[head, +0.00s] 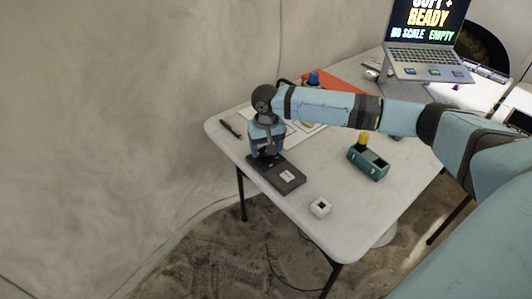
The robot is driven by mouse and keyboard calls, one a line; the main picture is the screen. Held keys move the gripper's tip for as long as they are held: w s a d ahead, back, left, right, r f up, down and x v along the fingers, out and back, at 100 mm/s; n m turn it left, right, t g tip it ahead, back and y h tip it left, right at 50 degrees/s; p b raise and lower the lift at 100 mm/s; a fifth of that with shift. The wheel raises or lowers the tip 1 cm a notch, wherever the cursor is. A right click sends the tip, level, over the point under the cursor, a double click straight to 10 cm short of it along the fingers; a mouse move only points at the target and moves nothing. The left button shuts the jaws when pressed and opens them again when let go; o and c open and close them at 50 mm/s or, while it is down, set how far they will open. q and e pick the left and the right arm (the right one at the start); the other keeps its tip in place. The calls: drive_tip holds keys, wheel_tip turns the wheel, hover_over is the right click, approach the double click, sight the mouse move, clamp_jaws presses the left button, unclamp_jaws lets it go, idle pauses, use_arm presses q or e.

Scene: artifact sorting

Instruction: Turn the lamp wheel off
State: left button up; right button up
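A dark grey flat box (284,177) lies near the left front edge of the white table. My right arm reaches in from the right, and its gripper (265,155) points down over the far end of this box. The fingers are small and dark against the box, so I cannot tell whether they are open or shut or whether they touch it. I cannot make out a lamp wheel; the far end of the box is partly hidden by my gripper. My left gripper is not in view.
The white table (345,218) has bare room at its front. A black pen (230,128) lies left. A laptop (428,45) is at the back.

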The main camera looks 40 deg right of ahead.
drive_tip(key=shift+f, duration=0.75)
drive_tip(key=c, duration=0.9)
drive_tip(key=shift+r, duration=0.1)
